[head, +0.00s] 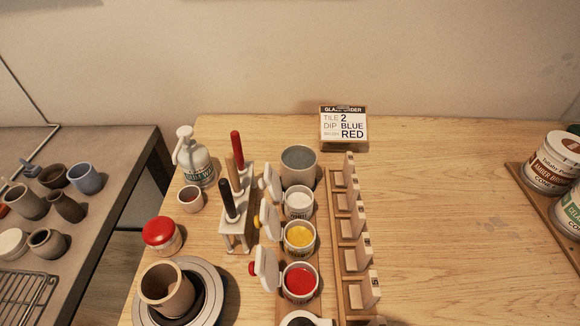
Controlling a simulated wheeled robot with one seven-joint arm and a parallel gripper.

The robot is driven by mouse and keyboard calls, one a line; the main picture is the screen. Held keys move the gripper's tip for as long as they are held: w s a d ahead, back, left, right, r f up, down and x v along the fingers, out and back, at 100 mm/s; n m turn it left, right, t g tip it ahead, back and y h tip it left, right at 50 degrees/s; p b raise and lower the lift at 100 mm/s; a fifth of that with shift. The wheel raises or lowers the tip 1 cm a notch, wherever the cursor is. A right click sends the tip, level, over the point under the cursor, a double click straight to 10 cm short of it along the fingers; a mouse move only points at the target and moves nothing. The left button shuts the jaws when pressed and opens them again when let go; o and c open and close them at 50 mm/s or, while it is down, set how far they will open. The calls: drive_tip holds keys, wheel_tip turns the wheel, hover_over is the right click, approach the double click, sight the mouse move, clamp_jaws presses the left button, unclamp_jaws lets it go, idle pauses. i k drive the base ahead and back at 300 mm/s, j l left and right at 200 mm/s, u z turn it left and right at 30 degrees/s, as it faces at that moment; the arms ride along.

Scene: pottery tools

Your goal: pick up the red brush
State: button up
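The red brush (236,150) stands upright, handle up, in the back slot of a white and wooden brush holder (238,228) left of the middle of the table. A tan-handled brush (233,174) stands just in front of it, and a dark-handled brush (228,199) stands nearest. The lower part of the red brush is partly hidden by the holder and the tan brush. My gripper does not show in the head view.
Right of the holder stand open glaze cups, including yellow (299,237) and red (299,282), with raised lids. Beyond them is a rack of tile stands (354,225). A white pump bottle (194,160) and red-lidded jar (162,235) stand left. The table's right middle is clear.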

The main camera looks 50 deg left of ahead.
sight(236, 140)
drive_tip(key=l+u, duration=0.15)
drive_tip(key=u, duration=0.35)
drive_tip(key=k+l+u, duration=0.1)
drive_tip(key=u, duration=0.4)
drive_tip(key=l+u, duration=0.2)
drive_tip(key=u, duration=0.3)
drive_tip(key=k+j, duration=0.05)
